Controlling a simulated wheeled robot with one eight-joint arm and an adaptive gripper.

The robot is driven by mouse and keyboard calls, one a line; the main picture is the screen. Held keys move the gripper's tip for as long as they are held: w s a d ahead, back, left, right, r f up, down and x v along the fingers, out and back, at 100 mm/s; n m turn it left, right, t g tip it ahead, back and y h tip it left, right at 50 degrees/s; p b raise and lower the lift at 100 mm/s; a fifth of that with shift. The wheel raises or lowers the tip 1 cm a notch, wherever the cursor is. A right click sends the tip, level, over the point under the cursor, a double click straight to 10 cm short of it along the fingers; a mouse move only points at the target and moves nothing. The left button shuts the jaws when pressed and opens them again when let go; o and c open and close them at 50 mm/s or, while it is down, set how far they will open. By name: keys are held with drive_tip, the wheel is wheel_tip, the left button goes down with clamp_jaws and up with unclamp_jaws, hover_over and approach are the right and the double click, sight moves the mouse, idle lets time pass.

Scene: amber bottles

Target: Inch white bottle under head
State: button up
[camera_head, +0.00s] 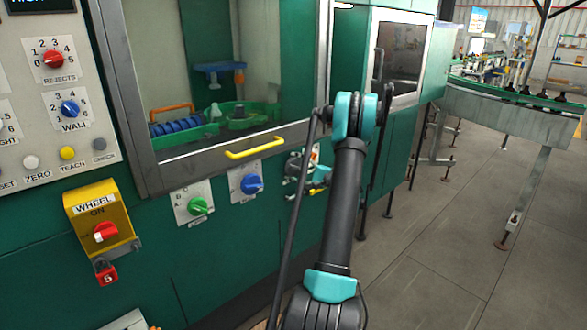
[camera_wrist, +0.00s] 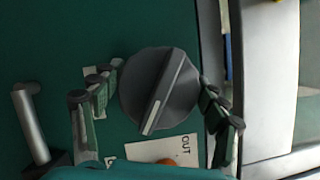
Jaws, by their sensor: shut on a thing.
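In the wrist view, my gripper (camera_wrist: 160,100) has one finger on each side of a round dark grey knob (camera_wrist: 158,92) on a green panel and is shut on it. A raised bar crosses the knob, with a pale mark at its lower-left end. In the head view, a small white thing (camera_head: 215,111), perhaps the white bottle, stands behind the machine window beside a blue screw (camera_head: 182,128) and a green wheel (camera_head: 238,118). A blue part (camera_head: 220,68), perhaps the head, hangs above. My arm hides the knob in the head view.
A yellow handle (camera_head: 254,148) crosses the window's lower frame. Green (camera_head: 198,207) and blue (camera_head: 251,184) knobs sit below it. A yellow WHEEL box (camera_head: 103,222) with a red switch juts out at left. A conveyor (camera_head: 500,100) with dark bottles stands at right. The floor between is clear.

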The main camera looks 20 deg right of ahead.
drive_tip(key=o, duration=1.2)
drive_tip(key=shift+c, duration=0.2)
drive_tip(key=v, duration=1.2)
